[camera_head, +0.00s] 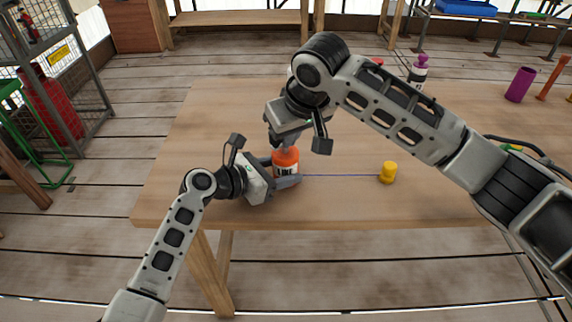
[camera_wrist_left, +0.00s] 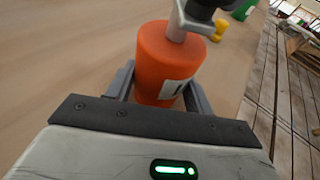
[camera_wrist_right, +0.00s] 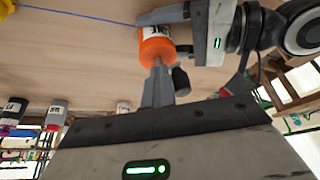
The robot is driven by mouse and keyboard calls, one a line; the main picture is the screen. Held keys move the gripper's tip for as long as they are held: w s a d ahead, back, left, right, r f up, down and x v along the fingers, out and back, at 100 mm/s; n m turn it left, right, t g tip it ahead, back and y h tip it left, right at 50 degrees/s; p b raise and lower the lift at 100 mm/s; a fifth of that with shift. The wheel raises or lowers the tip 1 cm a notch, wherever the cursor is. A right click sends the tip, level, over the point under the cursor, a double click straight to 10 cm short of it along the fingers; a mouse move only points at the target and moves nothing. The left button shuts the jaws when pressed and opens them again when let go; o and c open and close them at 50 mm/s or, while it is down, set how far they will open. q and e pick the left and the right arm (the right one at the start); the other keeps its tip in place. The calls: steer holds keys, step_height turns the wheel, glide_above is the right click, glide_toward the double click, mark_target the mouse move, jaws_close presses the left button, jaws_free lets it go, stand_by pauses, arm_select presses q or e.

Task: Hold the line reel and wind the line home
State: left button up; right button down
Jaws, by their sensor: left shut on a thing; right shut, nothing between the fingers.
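The line reel (camera_head: 286,157) is orange with a white label and stands upright near the table's front edge. My left gripper (camera_head: 285,178) is shut around it from the left; the left wrist view shows the reel (camera_wrist_left: 165,60) between both fingers. My right gripper (camera_head: 284,146) is shut and empty, pointing down with its tips at the reel's top. The right wrist view shows these tips by the orange top (camera_wrist_right: 157,48); whether they touch cannot be told. A thin blue-violet line (camera_head: 335,175) runs straight from the reel to a yellow spool-like post (camera_head: 388,172). A crank is not clearly visible.
The wooden table (camera_head: 230,115) is clear left of the reel and around the yellow post. A purple-capped bottle (camera_head: 418,70), a purple cup (camera_head: 519,84) and an orange piece (camera_head: 553,78) stand towards the back right. My right arm passes over the table's right half.

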steer(key=shift+s+a+r, duration=0.1)
steer(key=shift+s+a, duration=0.2)
stand_by(0.4)
step_height(320, 180, up, 7)
steer(key=shift+d, duration=0.15)
stand_by(0.6)
steer(key=shift+w, duration=0.1)
steer(key=shift+s+d+f+n+g+y, duration=0.1)
steer(key=shift+d+f+n+g+y, duration=0.2)
steer(key=shift+f+n, duration=0.55)
steer(key=shift+s+d+f+n+g+y, duration=0.1)
steer(key=shift+d+f+n+g+y, duration=0.3)
steer(key=shift+n, duration=0.75)
steer(key=shift+s+d+f+n+g+y, duration=0.1)
steer(key=shift+d+f+n+y, duration=0.1)
steer(key=shift+f+n, duration=0.7)
stand_by(0.7)
steer(key=shift+f, duration=1.35)
steer(key=shift+w+a, duration=0.1)
steer(key=shift+a, duration=0.15)
